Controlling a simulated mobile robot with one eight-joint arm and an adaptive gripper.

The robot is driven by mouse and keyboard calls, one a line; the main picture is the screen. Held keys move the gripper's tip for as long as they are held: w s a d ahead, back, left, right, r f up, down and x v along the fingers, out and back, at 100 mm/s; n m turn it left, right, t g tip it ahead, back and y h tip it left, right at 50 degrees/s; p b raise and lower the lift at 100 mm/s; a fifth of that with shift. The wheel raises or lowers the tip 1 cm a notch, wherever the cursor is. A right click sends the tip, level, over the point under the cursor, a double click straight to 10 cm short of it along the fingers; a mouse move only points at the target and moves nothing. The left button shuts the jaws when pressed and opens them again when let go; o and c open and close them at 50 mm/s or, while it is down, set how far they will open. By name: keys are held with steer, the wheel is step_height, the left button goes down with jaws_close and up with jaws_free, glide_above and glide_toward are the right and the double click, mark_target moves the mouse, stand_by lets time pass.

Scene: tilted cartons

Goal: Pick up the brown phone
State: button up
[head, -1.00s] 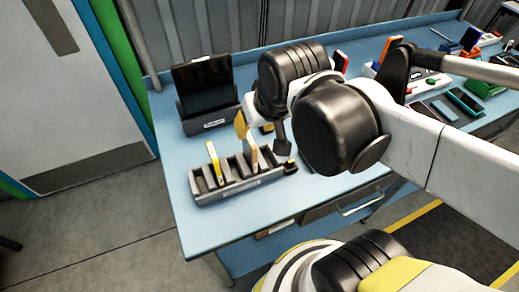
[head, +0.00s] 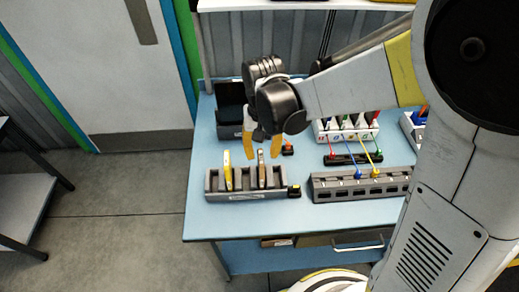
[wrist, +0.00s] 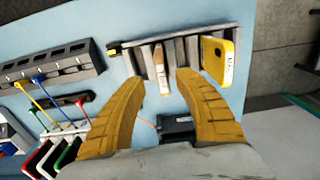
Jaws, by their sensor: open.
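The brown phone (head: 261,170) stands on edge in a slot of the grey slotted rack (head: 245,193). In the wrist view the phone (wrist: 160,66) shows as a thin tan-brown edge with a pale label. My gripper (head: 263,156) is open over the rack, its two yellow fingers pointing down. In the wrist view the fingers of my gripper (wrist: 159,82) lie left and right of the phone, with clear gaps on both sides. I cannot tell how far the fingertips are above it. A yellow phone (wrist: 218,58) stands in another slot, to the right.
A grey block with sockets and coloured cables (head: 360,188) stands right of the rack. A black bin (head: 230,122) and a white holder with coloured items (head: 346,130) are behind. The blue bench front (head: 250,222) is clear.

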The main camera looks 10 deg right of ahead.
mark_target(261, 174)
steer(key=f, duration=0.2)
steer(key=f+b, duration=0.1)
steer(key=f, duration=0.2)
steer(key=shift+w+a+f, duration=0.1)
steer(key=shift+a+f, duration=0.1)
steer(key=shift+f, duration=0.15)
jaws_close()
